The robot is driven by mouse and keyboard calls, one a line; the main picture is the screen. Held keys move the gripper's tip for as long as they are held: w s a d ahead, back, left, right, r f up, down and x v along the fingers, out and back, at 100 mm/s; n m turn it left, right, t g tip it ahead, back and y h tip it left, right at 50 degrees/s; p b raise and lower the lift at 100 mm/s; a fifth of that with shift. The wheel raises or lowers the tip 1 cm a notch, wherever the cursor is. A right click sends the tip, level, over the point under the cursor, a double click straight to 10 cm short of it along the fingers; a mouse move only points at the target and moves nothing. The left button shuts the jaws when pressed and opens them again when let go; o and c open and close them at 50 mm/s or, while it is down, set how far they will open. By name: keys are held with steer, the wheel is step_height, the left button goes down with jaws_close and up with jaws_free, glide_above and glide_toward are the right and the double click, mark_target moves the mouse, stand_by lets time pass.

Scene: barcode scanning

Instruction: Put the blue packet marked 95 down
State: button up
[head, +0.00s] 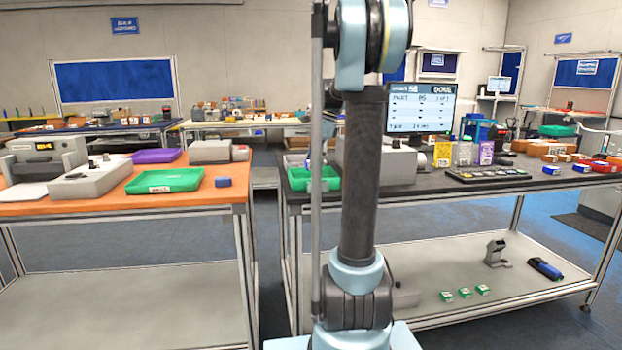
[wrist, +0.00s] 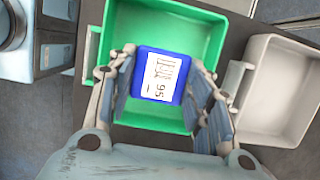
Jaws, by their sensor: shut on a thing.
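The blue packet marked 95 (wrist: 160,76) shows in the wrist view, its white label with bars facing the camera. My gripper (wrist: 161,70) is shut on it, with one finger on each side. The packet is over the inside of a green tray (wrist: 170,22); I cannot tell whether it touches the tray floor. In the head view, a green tray (head: 326,184) stands at the left end of the dark table, partly behind my arm. I cannot make out my gripper or the held packet clearly there.
A grey tray (wrist: 281,66) stands right of the green one in the wrist view. The dark table (head: 430,183) also bears a monitor (head: 421,108) and several small boxes.

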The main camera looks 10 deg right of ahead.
steer(key=shift+f, duration=2.55)
steer(key=o, duration=1.1)
steer(key=shift+f, duration=0.1)
steer(key=shift+o, duration=0.2)
steer(key=v, duration=1.2)
steer(key=s+a+f+n+h, duration=0.15)
steer(key=s+f+n, duration=0.25)
steer(key=s, duration=0.5)
steer(key=s+a+f+n, duration=0.2)
steer(key=s+f+n, duration=0.25)
steer(key=s, duration=0.45)
steer(key=s+a+f+n+t+h, duration=0.1)
steer(key=s+f+n+t+h, duration=0.1)
steer(key=s+f+n, duration=0.7)
steer(key=s+f, duration=0.7)
steer(key=f, duration=0.2)
steer(key=shift+s+a+f+n, duration=0.25)
steer(key=shift+s+f+n, duration=0.1)
steer(key=shift+s, duration=0.05)
